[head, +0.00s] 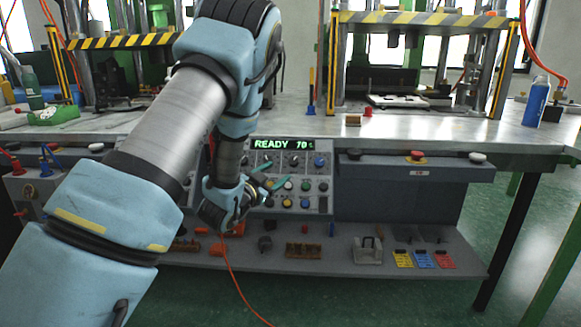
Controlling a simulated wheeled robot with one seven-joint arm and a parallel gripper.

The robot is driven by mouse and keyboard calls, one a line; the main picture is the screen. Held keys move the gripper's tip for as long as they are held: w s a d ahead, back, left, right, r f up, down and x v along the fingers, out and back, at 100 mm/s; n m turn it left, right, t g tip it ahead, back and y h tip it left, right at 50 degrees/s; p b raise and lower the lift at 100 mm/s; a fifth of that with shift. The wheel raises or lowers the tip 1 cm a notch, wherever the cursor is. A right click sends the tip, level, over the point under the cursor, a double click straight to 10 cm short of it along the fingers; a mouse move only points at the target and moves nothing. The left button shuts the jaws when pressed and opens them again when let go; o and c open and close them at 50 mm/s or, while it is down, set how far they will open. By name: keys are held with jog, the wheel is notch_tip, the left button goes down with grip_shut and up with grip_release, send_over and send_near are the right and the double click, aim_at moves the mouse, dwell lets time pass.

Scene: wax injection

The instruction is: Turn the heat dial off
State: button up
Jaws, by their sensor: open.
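The control panel (325,185) is on the front of the bench, with a lit display (282,145) whose green text appears to read "READY 70" with a small mark after it. Below the display is a row of dials, including a dark dial (294,161) and a blue dial (319,161). I cannot tell which one is the heat dial, as the labels are too small to read. My gripper (272,173) is in front of the panel's left part, with its green fingers apart and nothing seen between them. My arm and gripper hide the left of the panel. Contact with a dial cannot be judged.
Coloured buttons (305,186) sit below the dials. A red button (416,156) is on the bench front at right. Presses (430,18) stand on the worktop (465,133). A lower shelf (330,262) holds small tools. A blue bottle (536,102) stands at right.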

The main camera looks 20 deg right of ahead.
aim_at(294, 160)
jog(key=x, duration=0.9)
jog(key=shift+w+d+p, duration=0.15)
jog(key=shift+p, duration=0.25)
grip_shut()
